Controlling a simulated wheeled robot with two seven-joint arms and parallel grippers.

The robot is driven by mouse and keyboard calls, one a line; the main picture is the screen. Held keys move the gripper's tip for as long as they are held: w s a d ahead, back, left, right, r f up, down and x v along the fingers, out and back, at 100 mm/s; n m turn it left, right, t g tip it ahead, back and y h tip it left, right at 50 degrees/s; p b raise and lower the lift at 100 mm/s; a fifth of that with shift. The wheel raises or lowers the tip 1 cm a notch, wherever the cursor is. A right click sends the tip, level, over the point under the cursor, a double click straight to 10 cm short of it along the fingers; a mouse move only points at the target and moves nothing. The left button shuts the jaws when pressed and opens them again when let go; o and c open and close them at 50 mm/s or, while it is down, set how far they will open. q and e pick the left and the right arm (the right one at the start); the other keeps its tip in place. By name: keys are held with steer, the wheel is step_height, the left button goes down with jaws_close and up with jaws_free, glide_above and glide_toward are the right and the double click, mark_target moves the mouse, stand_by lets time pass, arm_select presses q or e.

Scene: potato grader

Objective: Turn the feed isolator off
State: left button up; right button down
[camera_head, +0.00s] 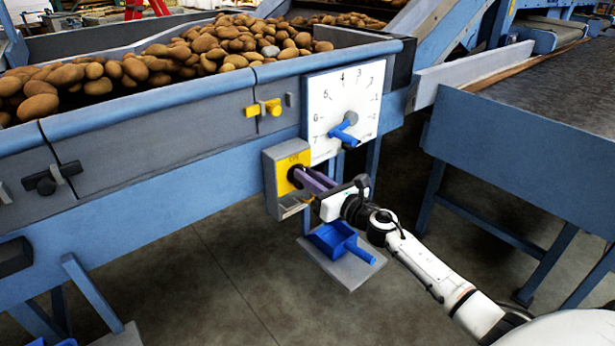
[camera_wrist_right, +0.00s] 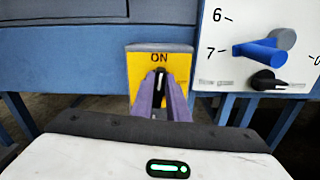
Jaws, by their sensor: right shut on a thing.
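The feed isolator (camera_head: 273,180) is a grey box with a yellow face on the blue hopper frame. In the right wrist view its yellow plate (camera_wrist_right: 137,75) reads "ON" above a black handle (camera_wrist_right: 160,76), which stands upright. My right gripper (camera_head: 302,178) reaches the isolator face from the right. Its purple fingers (camera_wrist_right: 161,95) are shut on the black handle, one on each side, and hide part of it. My left gripper is not in view.
A white dial plate (camera_head: 345,85) with numbers and a blue pointer (camera_head: 345,134) is mounted just right of the isolator. Potatoes (camera_head: 190,55) fill the hopper above. A yellow latch (camera_head: 262,108) sits upper left.

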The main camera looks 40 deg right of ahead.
steer(key=m, duration=0.5)
steer(key=d+f+m+p, duration=0.1)
steer(key=m, duration=0.5)
steer(key=m+p, duration=0.1)
steer(key=m, duration=0.4)
steer(key=shift+d+f, duration=0.25)
steer(key=shift+f, duration=0.15)
steer(key=shift+m+p, duration=0.3)
steer(key=shift+m, duration=0.2)
steer(key=c, duration=1.7)
jaws_free()
steer(key=s, duration=0.6)
steer(key=s+p, duration=0.1)
steer(key=s, duration=0.3)
steer(key=shift+s+d, duration=0.1)
steer(key=shift+d, duration=0.3)
